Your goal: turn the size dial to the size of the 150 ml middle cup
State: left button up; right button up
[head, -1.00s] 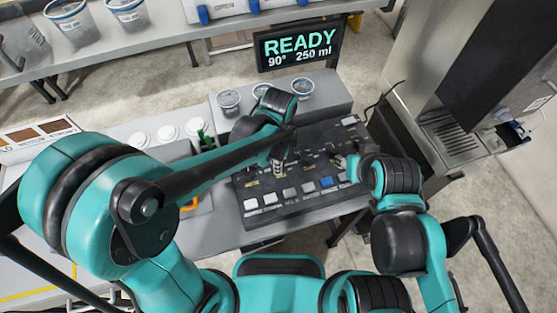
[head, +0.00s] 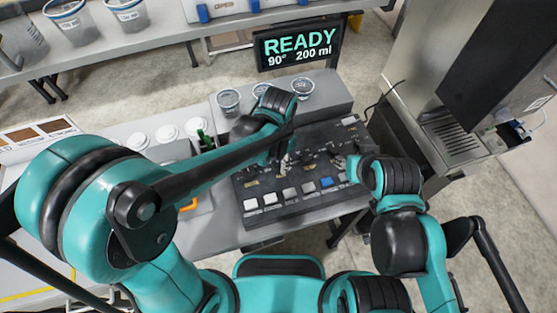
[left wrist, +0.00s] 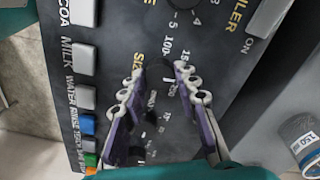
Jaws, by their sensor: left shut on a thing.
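The size dial (left wrist: 159,74) is a dark knob on the black control panel (left wrist: 115,30), with "SIZE" lettering and numbers such as 100 and 150 around it in the left wrist view. My left gripper (left wrist: 162,80) is shut on it, its purple-padded fingers on either side. In the head view the left gripper (head: 284,164) hides the dial. The sign (head: 297,46) reads READY, 90°, 200 ml. The middle cup (head: 262,90) stands on the ledge behind the panel, partly hidden by my left arm. A cup marked 150 (left wrist: 300,143) shows at the right of the left wrist view. My right gripper (head: 340,161) is over the panel's right part; its jaws are unclear.
Two other cups, one left (head: 228,101) and one right (head: 302,88), flank the middle cup. A row of push buttons (head: 290,194) lies along the panel's front. A steel dispenser machine (head: 450,130) stands at the right. A green bottle (head: 205,140) stands left of the panel.

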aim_at(278, 164)
pick_arm(q)
jog(key=n, duration=0.4)
jog(key=shift+n, duration=2.1)
jog(key=o, duration=1.2)
jog(key=shift+c, duration=0.2)
notch_tip(278, 164, up, 12)
